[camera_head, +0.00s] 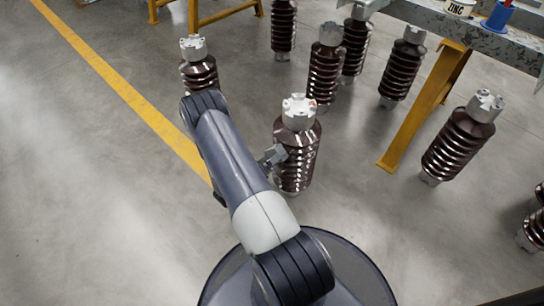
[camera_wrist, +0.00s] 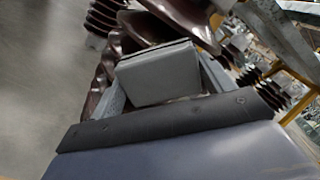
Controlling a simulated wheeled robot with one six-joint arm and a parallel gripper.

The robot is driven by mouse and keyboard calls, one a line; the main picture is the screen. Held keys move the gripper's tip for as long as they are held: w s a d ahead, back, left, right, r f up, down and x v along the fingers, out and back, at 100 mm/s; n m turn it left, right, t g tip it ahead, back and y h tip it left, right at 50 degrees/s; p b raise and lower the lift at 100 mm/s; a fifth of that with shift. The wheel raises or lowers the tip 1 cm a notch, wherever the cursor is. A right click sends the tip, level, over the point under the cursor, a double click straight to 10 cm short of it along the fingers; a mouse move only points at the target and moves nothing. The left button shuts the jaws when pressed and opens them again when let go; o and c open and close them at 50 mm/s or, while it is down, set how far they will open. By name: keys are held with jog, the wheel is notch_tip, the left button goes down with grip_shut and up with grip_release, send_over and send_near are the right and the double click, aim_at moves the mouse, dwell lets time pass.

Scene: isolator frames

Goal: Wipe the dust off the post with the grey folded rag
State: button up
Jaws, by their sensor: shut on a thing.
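The post (camera_head: 297,160) is a dark brown ribbed insulator with a pale metal cap, standing upright on the floor just right of my arm. In the wrist view its brown ribs (camera_wrist: 103,75) fill the space just beyond my fingers. I cannot make out dust on the visible ribs.
Several similar brown insulators stand around, one behind my arm (camera_head: 199,72) and one at the right (camera_head: 458,140). A metal-topped bench (camera_head: 430,15) with yellow legs (camera_head: 425,110) stands at the back right. A yellow floor line (camera_head: 120,85) runs at left, with open floor beyond.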

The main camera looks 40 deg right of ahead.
aim_at(273, 149)
jog(key=shift+f+b, duration=2.55)
jog(key=shift+f, duration=0.75)
jog(key=shift+r+p, duration=3.5)
jog(key=shift+r, duration=1.9)
jog(key=shift+f+b, duration=3.45)
jog(key=shift+f, duration=1.85)
jog(key=shift+r+p, duration=3.45)
jog(key=shift+r, duration=1.9)
jog(key=a, duration=0.6)
jog(key=shift+s, duration=0.3)
jog(key=shift+a+f, duration=0.1)
